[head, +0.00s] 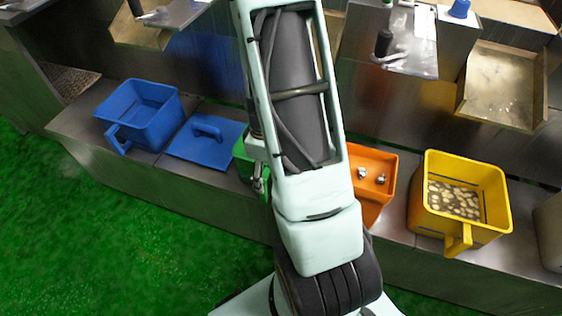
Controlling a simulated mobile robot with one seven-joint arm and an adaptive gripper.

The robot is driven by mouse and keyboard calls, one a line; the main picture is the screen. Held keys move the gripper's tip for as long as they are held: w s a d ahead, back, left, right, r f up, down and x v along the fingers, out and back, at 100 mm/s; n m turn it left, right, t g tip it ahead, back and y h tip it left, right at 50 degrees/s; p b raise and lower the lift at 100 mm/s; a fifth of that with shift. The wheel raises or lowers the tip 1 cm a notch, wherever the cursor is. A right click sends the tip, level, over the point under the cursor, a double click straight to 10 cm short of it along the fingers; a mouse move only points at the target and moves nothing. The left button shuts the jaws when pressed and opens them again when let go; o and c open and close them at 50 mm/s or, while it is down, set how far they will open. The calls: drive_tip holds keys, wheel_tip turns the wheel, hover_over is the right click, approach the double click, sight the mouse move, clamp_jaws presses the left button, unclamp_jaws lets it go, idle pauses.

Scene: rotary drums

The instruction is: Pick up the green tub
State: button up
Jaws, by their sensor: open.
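The green tub (242,157) stands on the metal ledge near the middle, between a blue lid and an orange tub. My own arm crosses in front of it, so only a small strip of its left side shows. My gripper (260,184) is mostly hidden behind the arm. A small metallic part of it shows at the arm's left edge, close in front of the green tub. I cannot tell whether it touches the tub, and the tub's handle and contents are hidden.
A blue tub (137,114) and a blue lid (205,139) with a handle lie to the left. An orange tub (376,178) with metal pieces and a yellow tub (462,198) with pale pieces stand to the right. Metal machines (400,50) rise behind the ledge (140,178). Green floor (120,240) is clear in front.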

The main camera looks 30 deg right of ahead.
drive_tip(key=f, duration=0.4)
drive_tip(key=shift+s+a+f+b, duration=0.1)
drive_tip(key=shift+a+f+b, duration=0.1)
drive_tip(key=shift+b, duration=0.2)
drive_tip(key=shift+c, duration=0.6)
clamp_jaws()
drive_tip(key=shift+r, duration=0.1)
